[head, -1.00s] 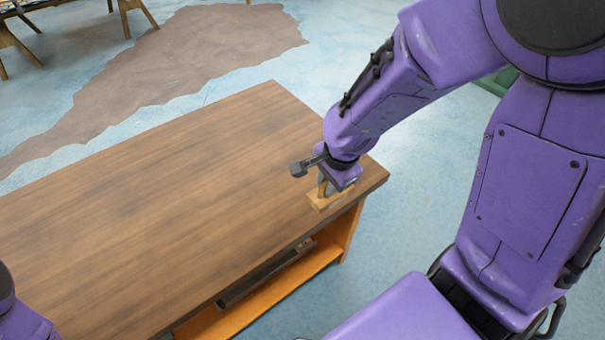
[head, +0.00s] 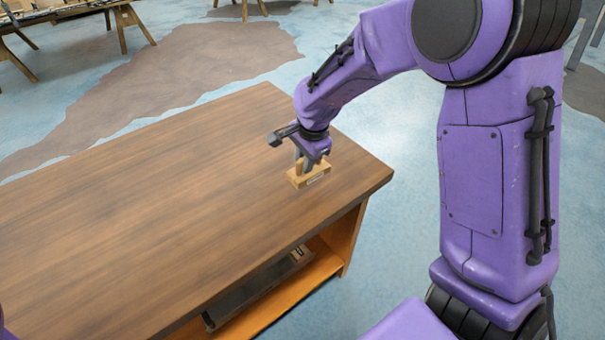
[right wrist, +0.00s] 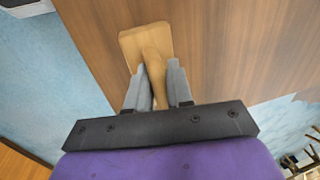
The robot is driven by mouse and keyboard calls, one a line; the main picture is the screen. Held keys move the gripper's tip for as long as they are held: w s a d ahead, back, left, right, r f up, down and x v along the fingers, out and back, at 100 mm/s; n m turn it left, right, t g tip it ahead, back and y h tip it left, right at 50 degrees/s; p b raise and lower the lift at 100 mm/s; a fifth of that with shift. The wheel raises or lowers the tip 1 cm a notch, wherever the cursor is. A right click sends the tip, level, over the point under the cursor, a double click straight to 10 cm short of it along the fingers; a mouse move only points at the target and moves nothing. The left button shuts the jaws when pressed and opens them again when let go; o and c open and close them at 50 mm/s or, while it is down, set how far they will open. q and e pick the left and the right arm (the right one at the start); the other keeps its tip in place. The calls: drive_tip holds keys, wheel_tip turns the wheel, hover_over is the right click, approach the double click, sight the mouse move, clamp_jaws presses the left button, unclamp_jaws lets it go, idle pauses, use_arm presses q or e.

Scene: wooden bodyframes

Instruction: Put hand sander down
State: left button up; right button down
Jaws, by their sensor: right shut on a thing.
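The hand sander (head: 309,176) is a small light-wood block with an upright handle. It is at the right part of the wooden table top (head: 150,210), inside the far right edge, and looks level. I cannot tell whether it touches the table. My right gripper (head: 308,163) comes down from above and is shut on its handle. In the right wrist view, the grey fingers (right wrist: 155,85) sit on both sides of the handle of the sander (right wrist: 143,41). My left gripper is not in view; only a sliver of my left arm shows at the lower left edge.
The rest of the table top is bare. An orange shelf (head: 290,290) under it holds a dark flat item (head: 255,290). Wooden trestle tables (head: 75,12) stand far back at the upper left. Blue and brown floor surrounds the table.

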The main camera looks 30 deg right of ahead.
drive_tip(key=shift+w+d+f, duration=0.2)
drive_tip(key=shift+w+f, duration=0.45)
drive_tip(key=shift+f, duration=0.3)
wheel_tip(320, 180, down, 2)
drive_tip(key=shift+f+p, duration=0.1)
drive_tip(key=shift+p, duration=0.8)
drive_tip(key=shift+w+f, duration=0.1)
drive_tip(key=shift+f, duration=0.1)
drive_tip(key=shift+f, duration=0.15)
drive_tip(key=c, duration=1)
unclamp_jaws()
drive_tip(key=shift+f, duration=0.1)
